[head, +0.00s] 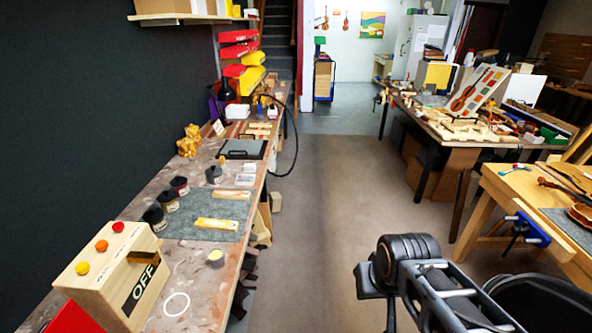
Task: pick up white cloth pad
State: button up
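Two small pale, flat pieces lie on the left bench, one white (245,180) and one whitish (250,167) just behind it. Either may be the white cloth pad; they are too small to tell cloth from another material. They lie behind the grey mat, right of a dark jar. My dark arm (408,258) shows at the lower right, over the floor and well away from the bench. Its fingertips cannot be made out, and nothing held can be seen.
On the left bench (205,318) are a wooden box marked OFF (118,273), a white ring (176,304), a grey mat (188,228) with pale wooden pieces, and several dark jars. The aisle floor (325,200) is clear. A workbench (500,205) stands at right.

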aim_at(248, 168)
jog(key=z, duration=0.4)
jog(key=i, duration=2.3)
jog(key=u, duration=1.6)
jog(key=i, duration=1)
jog(key=u, duration=0.85)
